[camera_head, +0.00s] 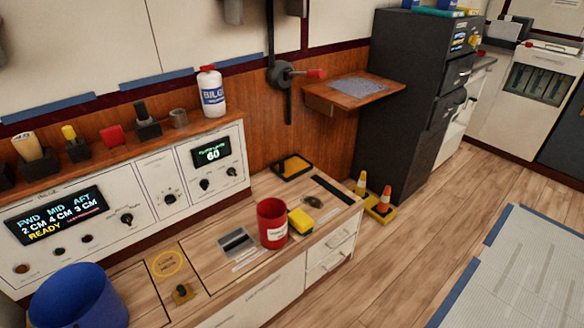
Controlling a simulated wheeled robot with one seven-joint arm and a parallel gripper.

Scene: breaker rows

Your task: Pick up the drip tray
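A small, shallow black tray (291,173) with a yellowish inside lies flat at the back of the wooden counter, close to the wall. It looks like the drip tray, though no label on it can be read. Its top is uncovered. My gripper is not in view, and nothing of my arm shows near the tray.
A red can (271,232) and a yellow sponge-like block (301,221) stand in front of the tray. A dark strip (332,190) lies to its right. A blue bucket (77,297) sits front left. A wooden wall shelf (325,98) juts out above. Floor to the right is partly clear.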

